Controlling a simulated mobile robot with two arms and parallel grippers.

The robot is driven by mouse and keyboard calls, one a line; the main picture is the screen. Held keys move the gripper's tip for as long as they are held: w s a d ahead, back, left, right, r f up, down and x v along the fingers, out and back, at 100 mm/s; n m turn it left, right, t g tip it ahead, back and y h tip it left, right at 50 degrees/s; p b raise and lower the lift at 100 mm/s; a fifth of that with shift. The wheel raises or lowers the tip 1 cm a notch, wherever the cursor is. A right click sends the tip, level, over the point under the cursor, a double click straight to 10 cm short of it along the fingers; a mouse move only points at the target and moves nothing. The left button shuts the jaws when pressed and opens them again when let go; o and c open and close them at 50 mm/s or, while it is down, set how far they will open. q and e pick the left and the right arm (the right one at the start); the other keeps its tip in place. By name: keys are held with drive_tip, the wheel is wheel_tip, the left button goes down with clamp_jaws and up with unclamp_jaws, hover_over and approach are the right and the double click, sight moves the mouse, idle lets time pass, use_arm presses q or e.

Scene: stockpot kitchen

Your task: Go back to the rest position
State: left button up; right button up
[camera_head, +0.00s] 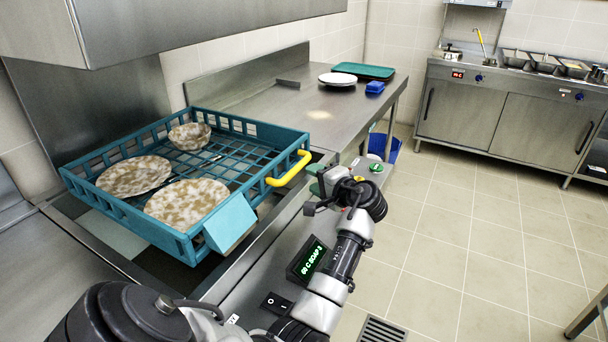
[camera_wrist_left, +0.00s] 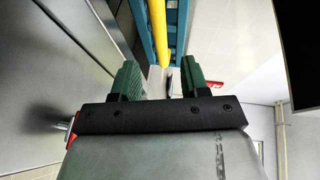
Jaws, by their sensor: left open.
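My left gripper (camera_head: 317,178) is open and empty, just right of the yellow handle (camera_head: 290,168) of a teal dish rack (camera_head: 190,240). In the left wrist view the green fingers (camera_wrist_left: 160,80) are spread, with the yellow handle (camera_wrist_left: 158,30) beyond them and apart from them. The rack sits in the machine's opening under the raised steel hood (camera_head: 190,30). It holds two dirty plates (camera_head: 135,176) (camera_head: 186,201), a dirty bowl (camera_head: 189,136) and thin cutlery. My right gripper is not in view.
A steel counter (camera_head: 300,105) runs behind the rack, with a white plate stack (camera_head: 338,79), a teal tray (camera_head: 363,70) and a blue item (camera_head: 375,87). A blue bin (camera_head: 383,146) stands beneath it. A control panel (camera_head: 308,258) is below my arm. The tiled floor (camera_head: 450,230) at right is clear.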

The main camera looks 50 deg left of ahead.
use_arm(q)
drive_tip(key=shift+s+d+r, duration=0.1)
drive_tip(key=shift+d+r, duration=0.05)
drive_tip(key=shift+d, duration=0.9)
